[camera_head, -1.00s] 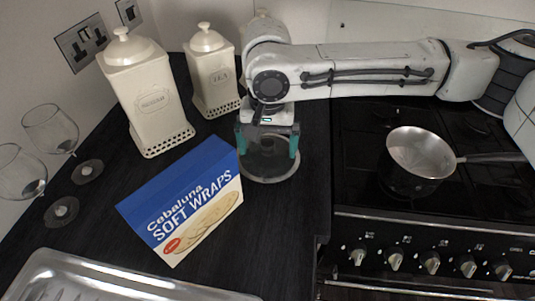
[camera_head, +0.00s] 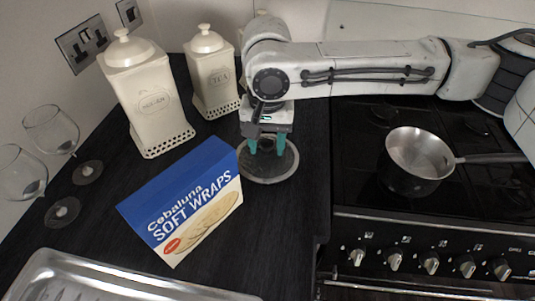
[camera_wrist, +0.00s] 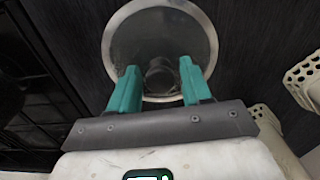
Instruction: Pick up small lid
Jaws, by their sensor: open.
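The small lid (camera_head: 270,176) is a round, clear disc with a pale metal rim, lying flat on the dark worktop right of the wraps box. In the wrist view the lid (camera_wrist: 128,43) shows a dark round knob (camera_wrist: 161,76) near its middle. My gripper (camera_head: 267,150) points down over the lid. In the wrist view its teal fingers (camera_wrist: 160,84) stand apart, one on each side of the knob, with a gap to it on both sides. Nothing is held. How high the fingertips are above the lid I cannot tell.
A blue Cebaluna Soft Wraps box (camera_head: 184,203) stands just left of the lid. Cream canisters (camera_head: 148,100) (camera_head: 213,80) stand behind. Two wine glasses (camera_head: 50,128) (camera_head: 20,172) are at the left. A saucepan (camera_head: 417,157) sits on the hob at right.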

